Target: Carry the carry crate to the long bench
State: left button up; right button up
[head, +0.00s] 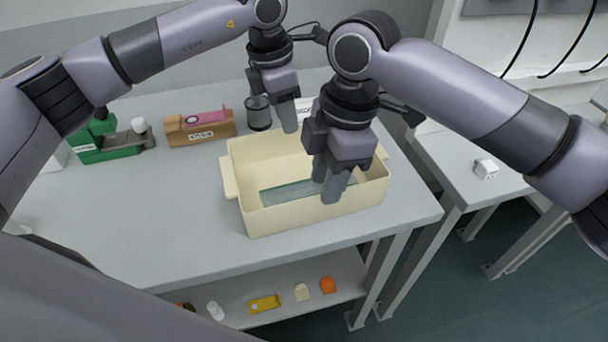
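The cream carry crate (300,215) stands upright on a grey-topped table (150,225), near its right front corner. It has a lug handle at its left end, and a greenish flat panel (285,192) lies in its bottom. My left gripper (289,118) points down by the crate's back rim; its fingers overlap in this view, so its opening is unclear. My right gripper (328,188) points down over the right half of the crate, its two fingers apart with nothing between them. It hides part of the crate's inside and back wall. I cannot tell which surface is the long bench.
Another bench (455,165) at right holds a small white block (486,169). Small items lie on the lower shelf (345,290).

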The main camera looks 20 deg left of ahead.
aim_at(295, 153)
pick_arm(q)
jog(key=shift+s+r, duration=0.1)
jog(key=shift+r, duration=0.05)
pick_arm(e)
jog(key=shift+s, duration=0.15)
